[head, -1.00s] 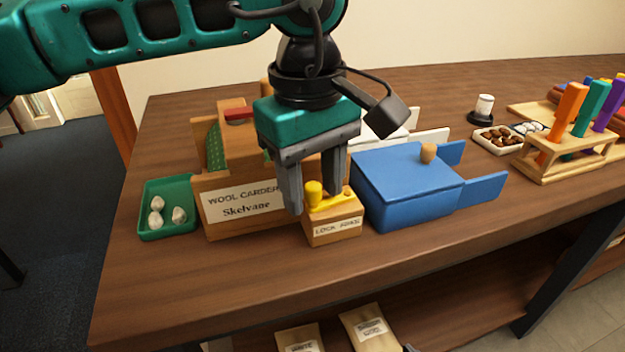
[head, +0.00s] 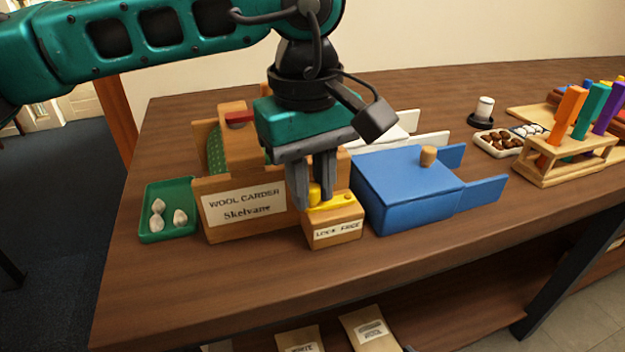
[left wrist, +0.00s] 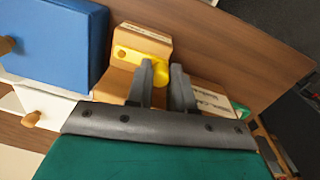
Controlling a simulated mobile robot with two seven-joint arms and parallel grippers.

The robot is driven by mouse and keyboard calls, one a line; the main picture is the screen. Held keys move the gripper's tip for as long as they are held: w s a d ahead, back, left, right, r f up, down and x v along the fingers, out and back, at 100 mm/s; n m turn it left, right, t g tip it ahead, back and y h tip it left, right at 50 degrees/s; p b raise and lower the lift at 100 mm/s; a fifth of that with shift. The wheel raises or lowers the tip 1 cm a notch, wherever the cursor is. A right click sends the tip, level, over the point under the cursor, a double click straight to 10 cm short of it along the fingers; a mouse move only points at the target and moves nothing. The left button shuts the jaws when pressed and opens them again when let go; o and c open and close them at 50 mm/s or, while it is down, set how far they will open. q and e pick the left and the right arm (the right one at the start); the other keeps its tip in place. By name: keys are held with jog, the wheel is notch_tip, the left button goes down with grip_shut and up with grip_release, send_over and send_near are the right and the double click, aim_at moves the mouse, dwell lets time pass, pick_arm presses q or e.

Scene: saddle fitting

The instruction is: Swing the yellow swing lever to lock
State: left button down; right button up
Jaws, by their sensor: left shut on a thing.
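The yellow swing lever (head: 335,202) lies on top of a small wooden block (head: 336,225) labelled "LOCK" and "FREE". My left gripper (head: 315,200) points down over the block, its fingers closed around the lever's upright yellow knob at the left end. In the left wrist view the knob (left wrist: 160,74) sits between the two fingers of my left gripper (left wrist: 162,95), and the lever's flat bar (left wrist: 130,55) runs off to the left along the block. My right gripper does not show.
The wooden wool carder (head: 240,212) stands left of the block, with a green tray (head: 168,228) of white lumps beyond it. A blue box (head: 405,195) stands close on the right. A rack (head: 575,160) of coloured handles is at far right. The front table strip is clear.

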pick_arm(q)
jog(key=c, duration=1)
grip_release()
jog(key=shift+r, duration=0.1)
notch_tip(320, 180, up, 13)
jog(key=p, duration=0.2)
jog(key=shift+a+p, duration=0.25)
jog(key=shift+p, duration=0.15)
jog(key=shift+s, duration=0.15)
